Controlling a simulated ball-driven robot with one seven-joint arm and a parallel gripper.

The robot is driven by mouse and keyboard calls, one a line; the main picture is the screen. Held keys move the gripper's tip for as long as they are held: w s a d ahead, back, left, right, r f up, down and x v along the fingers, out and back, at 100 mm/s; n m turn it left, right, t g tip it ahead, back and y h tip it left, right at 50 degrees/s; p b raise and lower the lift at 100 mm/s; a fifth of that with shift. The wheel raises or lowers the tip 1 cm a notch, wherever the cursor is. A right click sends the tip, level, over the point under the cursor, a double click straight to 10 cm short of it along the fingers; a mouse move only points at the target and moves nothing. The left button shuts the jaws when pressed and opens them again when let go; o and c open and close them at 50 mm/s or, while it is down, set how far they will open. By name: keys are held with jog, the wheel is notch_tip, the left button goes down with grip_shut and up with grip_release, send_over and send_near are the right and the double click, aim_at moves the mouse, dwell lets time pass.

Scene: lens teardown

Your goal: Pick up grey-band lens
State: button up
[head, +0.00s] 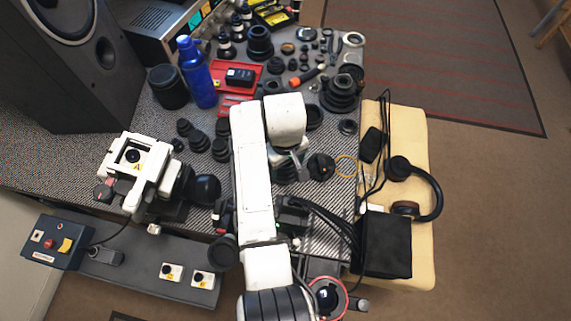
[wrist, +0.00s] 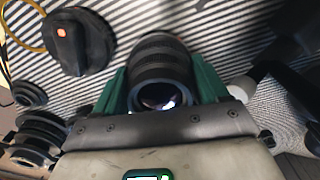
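A dark ribbed lens (wrist: 160,62) stands between the two green fingers of my gripper (wrist: 162,88) in the wrist view. Its glass front faces the camera. A dull greyish band seems to run around its barrel, though the colour is hard to be sure of. The fingers lie close along both sides of the lens. I cannot tell whether they press on it or leave a thin gap. In the head view my gripper (head: 290,163) is low over the patterned table, and my arm hides most of the lens there.
A black round part with an orange-red mark (wrist: 78,40) lies left of the lens; it also shows in the head view (head: 321,166). A yellow ring (head: 346,166) lies beside it. Several dark lenses (head: 220,149) stand to the left. Headphones (head: 415,190) lie right, on a beige surface.

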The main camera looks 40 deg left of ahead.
jog(key=c, duration=0.6)
